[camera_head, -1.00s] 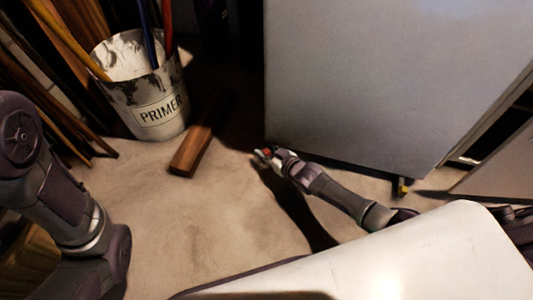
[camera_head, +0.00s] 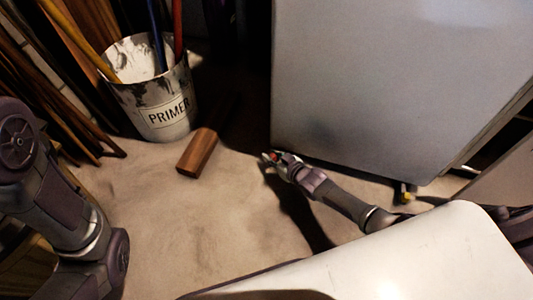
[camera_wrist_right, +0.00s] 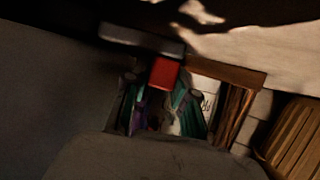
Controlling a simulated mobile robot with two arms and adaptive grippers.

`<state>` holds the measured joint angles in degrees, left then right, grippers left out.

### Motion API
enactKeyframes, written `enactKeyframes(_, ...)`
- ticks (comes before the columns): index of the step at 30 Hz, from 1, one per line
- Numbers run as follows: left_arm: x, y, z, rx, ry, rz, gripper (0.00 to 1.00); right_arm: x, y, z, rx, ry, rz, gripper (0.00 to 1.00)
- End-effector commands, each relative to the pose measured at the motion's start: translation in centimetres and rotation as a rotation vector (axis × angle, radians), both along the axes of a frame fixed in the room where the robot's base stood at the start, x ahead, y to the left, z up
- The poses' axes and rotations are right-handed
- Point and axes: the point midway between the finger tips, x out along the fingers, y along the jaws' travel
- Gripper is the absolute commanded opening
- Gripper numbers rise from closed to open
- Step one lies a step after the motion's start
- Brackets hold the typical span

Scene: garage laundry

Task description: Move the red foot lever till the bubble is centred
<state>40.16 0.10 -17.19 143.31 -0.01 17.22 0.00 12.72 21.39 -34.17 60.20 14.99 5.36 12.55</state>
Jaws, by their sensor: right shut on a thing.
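The red foot lever (camera_head: 273,156) shows as a small red spot low by the near left corner of a large pale grey appliance (camera_head: 395,80). My right gripper (camera_head: 270,158) is down at that corner, shut on the lever and partly hiding it. In the right wrist view the lever is a red block (camera_wrist_right: 164,73) at the middle, and that picture is dark and blurred. The bubble does not show in any view. Of my left arm only links show at the left; its gripper is out of view.
A primer bucket (camera_head: 165,105) holding sticks stands at the upper left. A brown wooden block (camera_head: 198,153) lies on the floor left of my right gripper. A small yellow part (camera_head: 406,196) shows under the appliance's right corner. The floor (camera_head: 195,225) in front is clear.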

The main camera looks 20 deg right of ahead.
Motion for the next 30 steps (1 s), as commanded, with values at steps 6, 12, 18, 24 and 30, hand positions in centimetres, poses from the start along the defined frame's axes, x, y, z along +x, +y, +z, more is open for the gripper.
enactKeyframes(6,0.0,0.0,-0.1,0.0,0.001,0.0,0.48,-0.1,0.1,-0.1,0.003,0.001,0.002,0.34)
enactKeyframes(12,0.0,0.0,-0.1,0.0,0.001,0.0,0.48,0.0,0.1,-0.1,0.002,0.0,0.002,0.38)
enactKeyframes(18,0.3,0.0,-0.1,-0.003,0.008,-0.001,0.48,-0.4,0.0,0.0,0.002,0.001,0.002,0.38)
enactKeyframes(24,0.2,0.0,-0.1,-0.001,0.005,-0.001,0.48,-2.6,-0.8,0.9,0.001,0.0,0.003,0.38)
enactKeyframes(30,0.1,0.0,-0.1,-0.001,0.004,-0.001,0.48,-6.3,-2.1,2.5,0.002,0.002,0.002,0.38)
